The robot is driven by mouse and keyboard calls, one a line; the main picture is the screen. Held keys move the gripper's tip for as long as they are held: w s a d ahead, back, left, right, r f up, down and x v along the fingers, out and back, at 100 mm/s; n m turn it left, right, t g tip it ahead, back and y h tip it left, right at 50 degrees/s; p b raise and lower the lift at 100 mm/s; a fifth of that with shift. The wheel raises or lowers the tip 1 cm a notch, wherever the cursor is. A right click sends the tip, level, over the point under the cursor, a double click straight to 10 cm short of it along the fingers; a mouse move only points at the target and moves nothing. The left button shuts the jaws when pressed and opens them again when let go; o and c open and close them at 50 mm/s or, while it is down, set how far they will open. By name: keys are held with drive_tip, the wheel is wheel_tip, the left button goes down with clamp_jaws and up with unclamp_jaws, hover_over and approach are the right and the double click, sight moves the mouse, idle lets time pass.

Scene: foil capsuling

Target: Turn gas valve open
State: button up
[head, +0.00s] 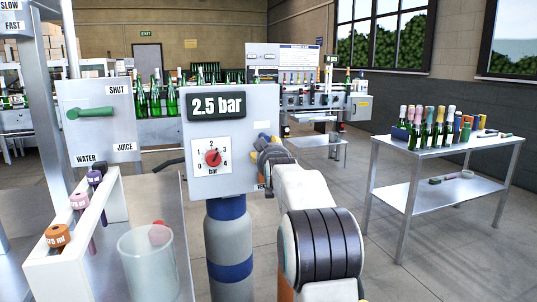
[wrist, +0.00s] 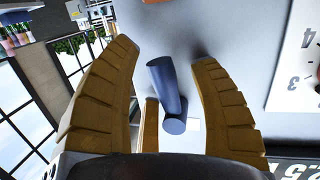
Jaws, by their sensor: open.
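The gas valve shows in the wrist view as a dark blue lever (wrist: 167,85) with a round hub, mounted on a grey panel face. My gripper (wrist: 163,56) is open, its ribbed brown fingers on either side of the lever; I cannot tell whether any finger touches it. In the head view my gripper (head: 266,150) is at the right edge of the grey gauge box (head: 236,105), and my arm hides most of the valve area. The box bears a 2.5 bar display (head: 217,105) and a round dial (head: 212,157) with a red centre.
A blue-grey cylinder (head: 228,245) stands below the box. At left are a panel with a green lever (head: 95,113), a white rack (head: 85,225) and a clear container (head: 148,265). A bottle-laden table (head: 440,145) stands right, with open floor before it.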

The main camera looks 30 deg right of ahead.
drive_tip(key=v, duration=1.2)
drive_tip(key=shift+r, duration=0.1)
drive_tip(key=shift+o, duration=0.2)
